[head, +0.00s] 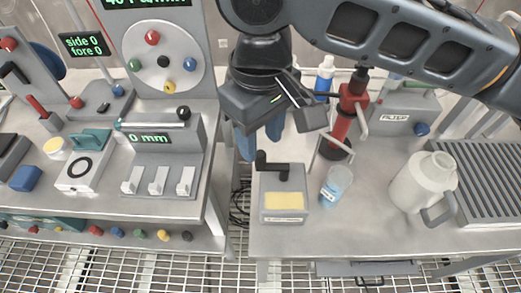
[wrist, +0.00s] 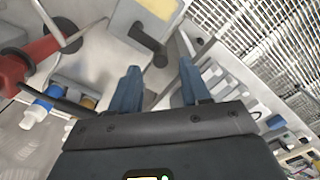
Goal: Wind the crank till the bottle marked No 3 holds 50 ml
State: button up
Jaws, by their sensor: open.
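A grey box with a black crank (head: 278,168) on top and a yellow panel on its front stands at the left front of the right bench. The crank also shows near the top of the wrist view (wrist: 147,38). A small clear bottle (head: 336,186) with pale blue in it stands just right of the box; its label is too small to read, so I cannot confirm No 3 or its level. My gripper (head: 260,148) is open and empty, blue fingers apart, above and behind the crank, not touching it. Both fingers (wrist: 160,84) show in the wrist view.
A red upright device (head: 340,122) with a pale side bar stands behind the bottle. A white jug (head: 422,186) and a ribbed grey rack (head: 492,175) are further right. A gap separates the left bench (head: 160,210), crowded with switches and a dial. Bare bench lies in front of the jug.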

aim_at(260, 153)
jog(key=shift+f, duration=2.35)
grip_shut()
